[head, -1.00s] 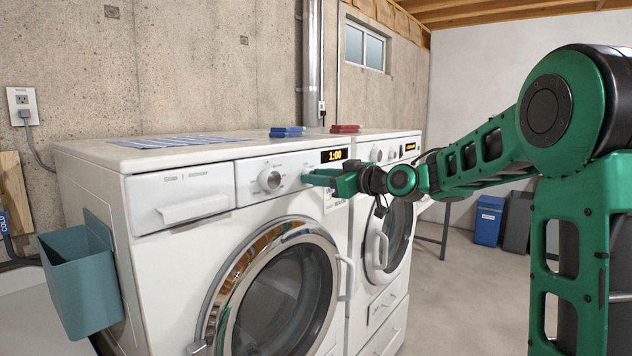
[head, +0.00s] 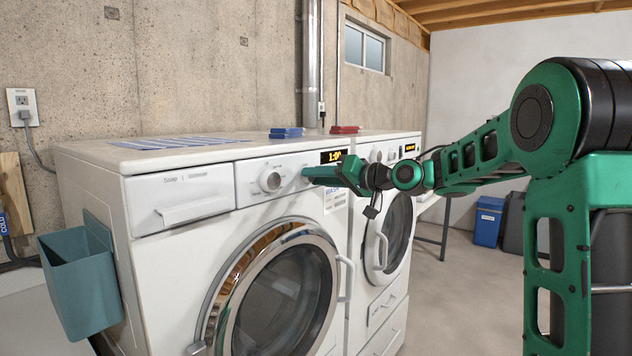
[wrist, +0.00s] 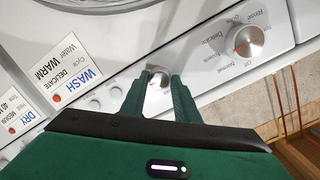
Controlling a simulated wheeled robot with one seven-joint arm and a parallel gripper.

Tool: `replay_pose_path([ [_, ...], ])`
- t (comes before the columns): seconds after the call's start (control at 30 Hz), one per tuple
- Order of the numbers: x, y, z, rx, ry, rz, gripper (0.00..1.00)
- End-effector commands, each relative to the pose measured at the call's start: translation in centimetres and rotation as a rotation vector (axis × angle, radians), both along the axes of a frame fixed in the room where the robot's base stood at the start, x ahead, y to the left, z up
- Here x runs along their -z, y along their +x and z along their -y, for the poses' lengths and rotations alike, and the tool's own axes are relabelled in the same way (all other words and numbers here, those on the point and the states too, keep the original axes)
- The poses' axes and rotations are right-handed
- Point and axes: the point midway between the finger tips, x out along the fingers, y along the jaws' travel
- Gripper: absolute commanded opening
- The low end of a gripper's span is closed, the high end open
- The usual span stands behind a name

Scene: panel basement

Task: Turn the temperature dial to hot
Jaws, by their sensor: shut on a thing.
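The small silver temperature dial (wrist: 158,80) sits on the washer's control panel, between the two fingers of my gripper (wrist: 158,83) in the wrist view. The fingers are shut on it, one on each side, and a small reddish mark shows on its face. In the head view my gripper (head: 310,172) reaches the panel from the right, below the orange display (head: 333,156), and hides the dial. I cannot read a scale around the dial. The larger cycle knob (wrist: 247,40) is beside it and untouched; it also shows in the head view (head: 270,181).
The washer (head: 190,240) has a round door below the panel. A label reading "WASH DELICATE, Water WARM" (wrist: 75,75) is on its front. The dryer (head: 385,290) stands directly to its right. A teal bin (head: 82,285) hangs on the washer's left side.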

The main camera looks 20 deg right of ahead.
Motion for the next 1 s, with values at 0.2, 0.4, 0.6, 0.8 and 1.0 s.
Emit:
replay_pose_path([
  [0.2,-0.02,0.2,0.43,0.009,0.062,-0.045,0.06],
  [0.4,-0.04,0.23,0.51,0.01,0.086,-0.061,0.06],
  [0.6,-0.05,0.25,0.56,0.012,0.089,-0.063,0.06],
  [0.8,-0.05,0.27,0.6,0.013,0.089,-0.062,0.31],
  [1.0,-0.04,0.17,0.43,0.009,0.089,-0.062,0.47],
])
